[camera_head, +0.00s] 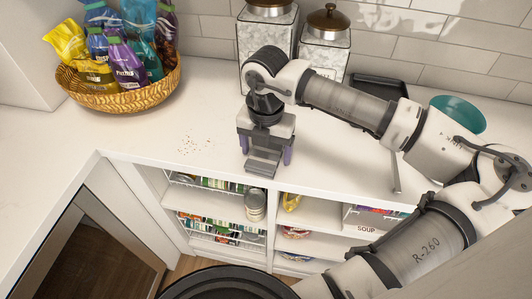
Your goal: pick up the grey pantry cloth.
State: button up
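My gripper (266,156) points down over the front edge of the white counter, near the middle of the view. Its two purple-grey fingers stand wide apart. A small grey, stepped shape (262,165) shows between and below the fingers, at the counter's front edge. It may be the folded grey pantry cloth or part of my gripper; I cannot tell which. No other cloth shows clearly. My gripper's body hides the counter directly behind it, and I cannot see any contact between the fingers and the grey shape.
A wicker basket (122,98) of colourful bags stands at the back left. Two lidded glass jars (323,60) stand by the tiled wall. A dark tray (380,88) and a teal bowl (458,112) are behind my arm. Crumbs (195,145) lie left of my gripper. Stocked shelves (225,212) are below.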

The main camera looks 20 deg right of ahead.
aim_at(266, 152)
jog(key=c, duration=0.8)
jog(key=shift+c, duration=0.2)
notch_tip(266, 152, up, 20)
jog(key=p, duration=0.6)
